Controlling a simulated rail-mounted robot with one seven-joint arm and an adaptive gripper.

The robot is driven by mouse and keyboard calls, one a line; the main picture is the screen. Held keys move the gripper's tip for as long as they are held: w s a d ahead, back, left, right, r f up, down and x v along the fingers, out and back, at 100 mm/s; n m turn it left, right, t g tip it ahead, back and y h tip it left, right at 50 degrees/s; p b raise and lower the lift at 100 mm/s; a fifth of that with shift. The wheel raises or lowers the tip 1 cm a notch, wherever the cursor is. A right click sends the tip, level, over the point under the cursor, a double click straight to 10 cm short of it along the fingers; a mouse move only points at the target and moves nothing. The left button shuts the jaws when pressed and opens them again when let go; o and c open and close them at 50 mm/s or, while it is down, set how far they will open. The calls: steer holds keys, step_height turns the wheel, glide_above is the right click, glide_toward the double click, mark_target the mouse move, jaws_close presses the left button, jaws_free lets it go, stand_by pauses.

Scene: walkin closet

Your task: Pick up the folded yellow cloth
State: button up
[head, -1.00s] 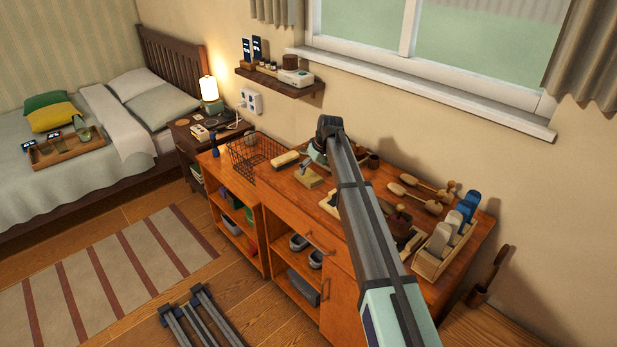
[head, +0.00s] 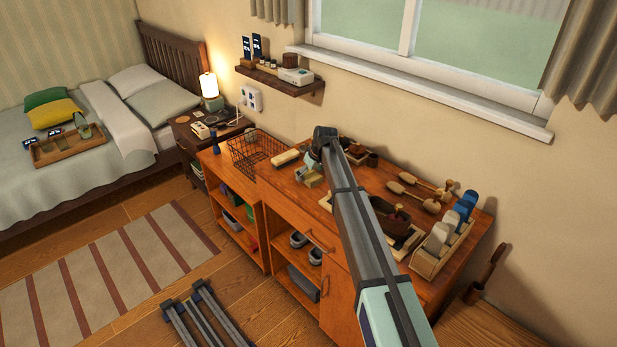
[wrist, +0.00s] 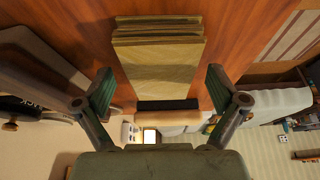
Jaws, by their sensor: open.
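The folded yellow cloth (wrist: 158,62) lies on the orange-brown wooden bench top as a flat stack of layers, its folded edges at the top of the wrist view. In the head view the cloth (head: 315,181) is small and partly covered by my gripper. My gripper (wrist: 159,80) is open, with one green-grey finger on each side of the cloth in the wrist view. The fingers look clear of the cloth; how far above the bench they are is hard to tell. Nothing is held.
A cream-topped brush (head: 286,157) lies just beyond the cloth, next to a wire basket (head: 255,150). A shelf (head: 280,80) hangs above.

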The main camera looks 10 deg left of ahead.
steer(key=shift+f, duration=0.2)
stand_by(0.3)
steer(key=c, duration=1)
steer(key=shift+c, duration=0.2)
steer(key=shift+r, duration=0.1)
